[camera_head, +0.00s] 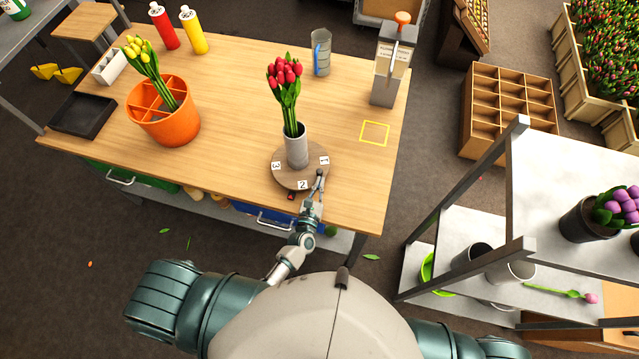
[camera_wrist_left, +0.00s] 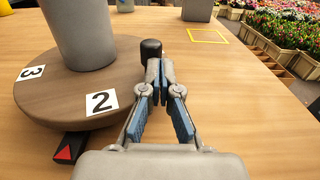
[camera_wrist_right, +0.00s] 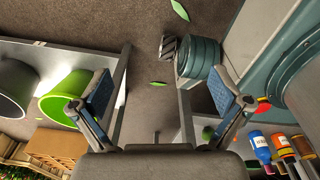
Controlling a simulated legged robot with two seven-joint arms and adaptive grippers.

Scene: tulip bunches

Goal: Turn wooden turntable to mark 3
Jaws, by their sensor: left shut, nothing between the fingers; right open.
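The round wooden turntable (camera_head: 283,178) stands near the table's front edge and bears a grey vase (camera_head: 297,150) of red tulips (camera_head: 285,78). Its labels read 3 at left, 2 at front and 1 at right. A black block with a red pointer (camera_wrist_left: 70,148) sits at its front, nearest label 2. A black knob (camera_wrist_left: 151,48) rises at the turntable's right edge. My left gripper (camera_head: 319,178) is shut and empty, its tips close to the knob; whether they touch it I cannot tell. My right gripper (camera_wrist_right: 160,95) is open and empty, away from the table.
An orange divided pot (camera_head: 165,125) with yellow tulips and a black tray (camera_head: 82,115) stand at left. A clear jug (camera_head: 320,52) and a grey dispenser (camera_head: 393,65) stand behind. The table right of the turntable is clear around a yellow square outline (camera_head: 374,133).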

